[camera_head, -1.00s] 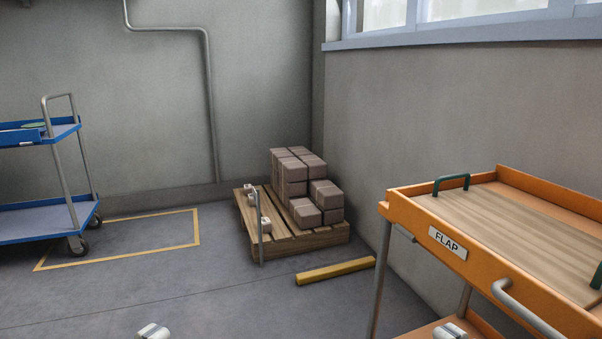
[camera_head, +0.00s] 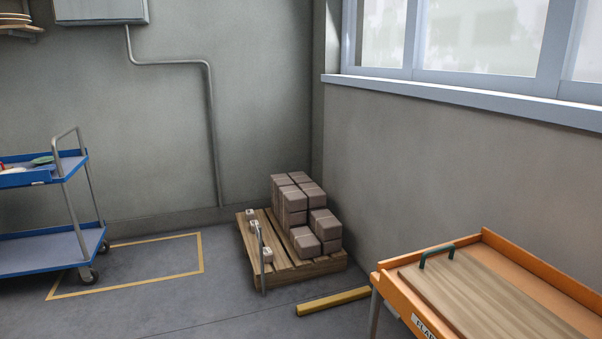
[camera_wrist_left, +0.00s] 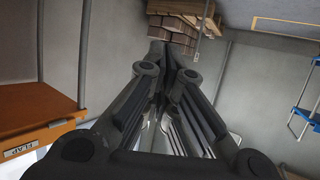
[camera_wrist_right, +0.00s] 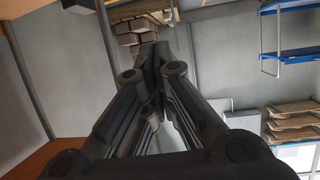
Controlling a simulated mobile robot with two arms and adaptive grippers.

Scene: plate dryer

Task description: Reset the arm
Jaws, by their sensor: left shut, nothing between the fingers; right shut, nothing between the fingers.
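My left gripper (camera_wrist_left: 166,60) shows in the left wrist view with its fingers together and nothing between them. My right gripper (camera_wrist_right: 152,58) shows in the right wrist view, also closed and empty. Neither gripper is in the head view now. Both grippers are in free air, apart from the pallet and boxes seen beyond their fingertips.
An orange cart (camera_head: 392,292) with a wooden board (camera_head: 480,305) and green handle stands at the lower right. A blue trolley (camera_head: 40,262) stands at the left. A wooden pallet (camera_head: 305,270) with brown boxes sits in the corner. A yellow bar (camera_head: 333,301) lies before it. Floor between is clear.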

